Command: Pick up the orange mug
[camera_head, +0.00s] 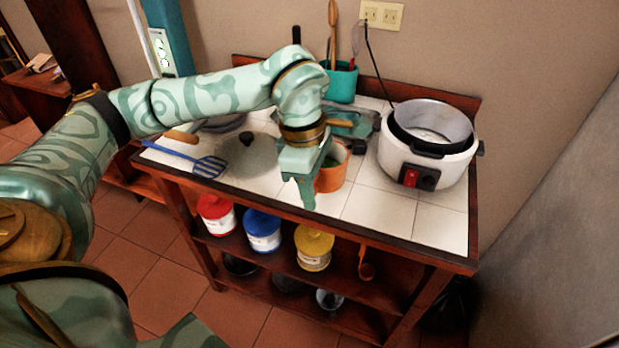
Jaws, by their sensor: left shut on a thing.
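The orange mug (333,178) is on the white tiled counter, left of the rice cooker. It looks upright, with green showing inside. My left gripper (306,190) comes down from above at the mug's left side and is shut on it. The fingers hide part of the mug's near left side, and its handle cannot be made out. I cannot tell whether the mug's base touches the tiles. My right gripper does not show.
A white rice cooker (432,150) stands at the right of the counter (392,207). A blue spatula (208,166) and a dark-knobbed lid (250,157) lie at left. A teal utensil holder (342,82) stands behind. Red, blue and yellow canisters fill the shelf below. The counter's front right is clear.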

